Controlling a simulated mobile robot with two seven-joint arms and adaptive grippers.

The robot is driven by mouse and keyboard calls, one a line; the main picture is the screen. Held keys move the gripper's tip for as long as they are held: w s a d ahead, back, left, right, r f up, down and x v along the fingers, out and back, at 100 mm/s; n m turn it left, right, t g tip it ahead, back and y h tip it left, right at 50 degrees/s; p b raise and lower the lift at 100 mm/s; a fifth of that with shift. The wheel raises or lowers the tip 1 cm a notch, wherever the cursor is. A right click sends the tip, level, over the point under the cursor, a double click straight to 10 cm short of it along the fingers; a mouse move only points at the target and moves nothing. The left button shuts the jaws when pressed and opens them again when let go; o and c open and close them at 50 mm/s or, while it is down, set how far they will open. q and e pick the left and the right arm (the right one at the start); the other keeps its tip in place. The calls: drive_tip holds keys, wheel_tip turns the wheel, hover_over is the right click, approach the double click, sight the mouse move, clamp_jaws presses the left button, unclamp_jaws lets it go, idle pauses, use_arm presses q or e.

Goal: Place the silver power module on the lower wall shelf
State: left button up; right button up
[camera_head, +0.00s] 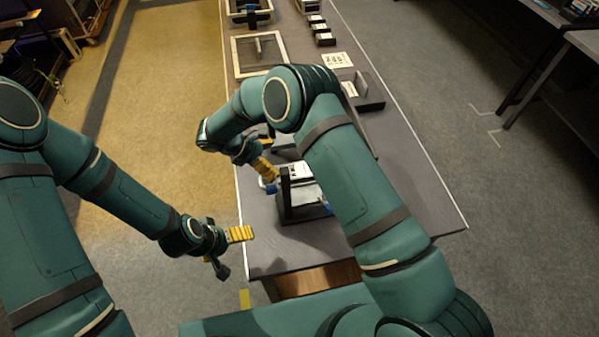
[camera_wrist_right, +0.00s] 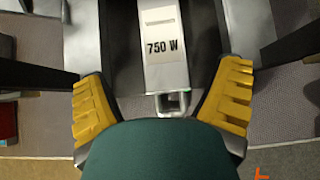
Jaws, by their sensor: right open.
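The silver power module (camera_wrist_right: 165,65), labelled "750 W", shows in the right wrist view with a small square metal loop at its near end. My right gripper (camera_wrist_right: 160,98) is open, its yellow-padded fingers on either side of the module's near end. Gaps show beside the module, and I cannot tell whether a finger touches it. In the head view my right gripper (camera_head: 268,172) is beside a black stand with pale metal parts (camera_head: 306,195) near the table's front end; my arm partly hides this. My left gripper (camera_head: 231,250) is empty with fingers spread, left of the table. I cannot identify the lower wall shelf.
The long grey table (camera_head: 405,165) runs away from me. A pale square frame (camera_head: 237,57), a white printed card (camera_head: 337,61) and several small dark blocks lie farther along it. A dark box (camera_head: 368,92) stands at its right edge. Open floor (camera_head: 150,110) lies left of it.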

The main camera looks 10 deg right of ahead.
sight(297, 170)
drive_tip(key=x, duration=1)
drive_tip(key=shift+s+d+f, duration=0.15)
drive_tip(key=c, duration=1.1)
